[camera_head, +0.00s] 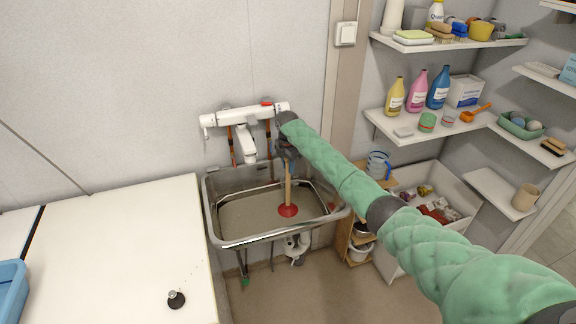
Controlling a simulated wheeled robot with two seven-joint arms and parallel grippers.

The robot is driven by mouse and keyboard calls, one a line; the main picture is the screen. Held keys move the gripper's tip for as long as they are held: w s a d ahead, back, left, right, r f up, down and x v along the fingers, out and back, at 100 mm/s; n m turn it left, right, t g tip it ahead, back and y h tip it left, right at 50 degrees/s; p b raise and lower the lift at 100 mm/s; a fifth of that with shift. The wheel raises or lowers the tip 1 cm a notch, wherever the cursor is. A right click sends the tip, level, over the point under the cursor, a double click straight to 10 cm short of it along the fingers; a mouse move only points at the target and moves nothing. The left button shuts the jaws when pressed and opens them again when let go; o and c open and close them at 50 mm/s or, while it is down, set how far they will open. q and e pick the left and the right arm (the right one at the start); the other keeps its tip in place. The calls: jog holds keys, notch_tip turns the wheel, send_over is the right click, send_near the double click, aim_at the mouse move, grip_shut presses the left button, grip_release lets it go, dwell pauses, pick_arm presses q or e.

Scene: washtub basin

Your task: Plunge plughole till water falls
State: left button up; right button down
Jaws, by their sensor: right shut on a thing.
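A steel washtub basin (222,241) holds greyish water (245,213). A plunger (288,190) with a wooden handle and a red rubber cup stands upright in the basin, its cup at the water right of the middle. My right gripper (287,157) is shut on the top of the plunger's handle, above the basin. The plughole is not visible; I cannot tell whether the cup covers it. A white tap (243,118) is on the wall behind. My left gripper is not in view.
A white counter (115,245) left of the basin carries a black plug (176,299). A blue tub (10,290) is at the far left. Shelves (440,128) with bottles stand at right, above a white bin (455,195). A drain pipe (297,244) is below the basin.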

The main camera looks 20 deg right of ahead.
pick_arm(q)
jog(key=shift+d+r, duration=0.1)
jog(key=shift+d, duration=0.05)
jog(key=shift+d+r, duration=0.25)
pick_arm(e)
jog(key=shift+f, duration=0.15)
dwell(1.5)
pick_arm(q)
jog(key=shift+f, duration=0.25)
pick_arm(e)
jog(key=shift+f, duration=0.45)
jog(key=shift+s+f, duration=0.1)
jog(key=shift+f, duration=0.1)
dwell(0.5)
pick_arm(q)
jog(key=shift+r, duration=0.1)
pick_arm(e)
jog(key=shift+r, duration=0.1)
